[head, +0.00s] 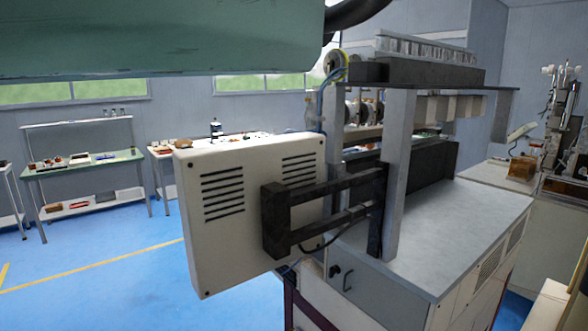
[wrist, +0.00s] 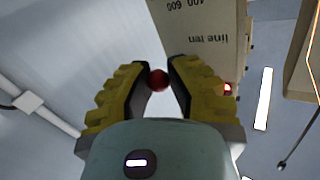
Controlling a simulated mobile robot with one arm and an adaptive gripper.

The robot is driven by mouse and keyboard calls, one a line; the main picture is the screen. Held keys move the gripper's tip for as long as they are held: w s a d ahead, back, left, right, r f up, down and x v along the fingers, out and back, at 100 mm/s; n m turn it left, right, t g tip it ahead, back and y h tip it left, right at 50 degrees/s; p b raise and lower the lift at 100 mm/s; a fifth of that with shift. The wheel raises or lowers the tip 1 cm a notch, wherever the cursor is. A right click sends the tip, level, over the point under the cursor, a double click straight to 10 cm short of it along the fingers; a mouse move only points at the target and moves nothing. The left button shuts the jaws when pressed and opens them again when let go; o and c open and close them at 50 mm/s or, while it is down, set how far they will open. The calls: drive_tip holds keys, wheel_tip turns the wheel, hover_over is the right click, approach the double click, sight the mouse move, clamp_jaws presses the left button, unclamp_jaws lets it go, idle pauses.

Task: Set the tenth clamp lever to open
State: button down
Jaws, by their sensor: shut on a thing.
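In the wrist view, my gripper (wrist: 159,72) has its two yellow, ridged fingers closed around a small red ball knob (wrist: 158,79). The knob sits between the dark finger pads; the rest of its lever is hidden. Beside the right finger is a beige box (wrist: 200,28) with upside-down print that seems to read "line ten". In the head view, the coil winder (head: 440,225) stands at right, with a row of pale blocks (head: 450,107) under its dark top beam. My gripper and the knob cannot be made out there.
A pale vented cabinet (head: 250,205) on a dark bracket juts out from the winder's near end. Worktables (head: 85,165) stand along the back wall. Blue floor is clear at left.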

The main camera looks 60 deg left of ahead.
drive_tip(key=shift+s+b, duration=0.1)
drive_tip(key=shift+b, duration=1.05)
drive_tip(key=shift+r+n+g+y+b, duration=0.2)
drive_tip(key=shift+n+g+y+b, duration=0.3)
drive_tip(key=shift+b, duration=0.5)
drive_tip(key=g+b, duration=0.1)
drive_tip(key=r+n+g+b, duration=0.1)
drive_tip(key=shift+s+d+r+y+b, duration=0.1)
drive_tip(key=shift+s+r+y+b, duration=0.05)
drive_tip(key=shift+r+y+b, duration=0.15)
drive_tip(key=shift+r+n+g+b, duration=0.2)
drive_tip(key=shift+n+g+b, duration=0.1)
drive_tip(key=shift+g+b, duration=0.45)
drive_tip(key=shift+r+n+g+y+b, duration=0.35)
drive_tip(key=shift+r+g, duration=0.2)
drive_tip(key=shift+g, duration=0.3)
drive_tip(key=shift+r+n+g, duration=0.3)
drive_tip(key=shift+n+g, duration=0.05)
drive_tip(key=shift+g, duration=0.45)
drive_tip(key=shift+w, duration=0.2)
drive_tip(key=shift+d, duration=0.1)
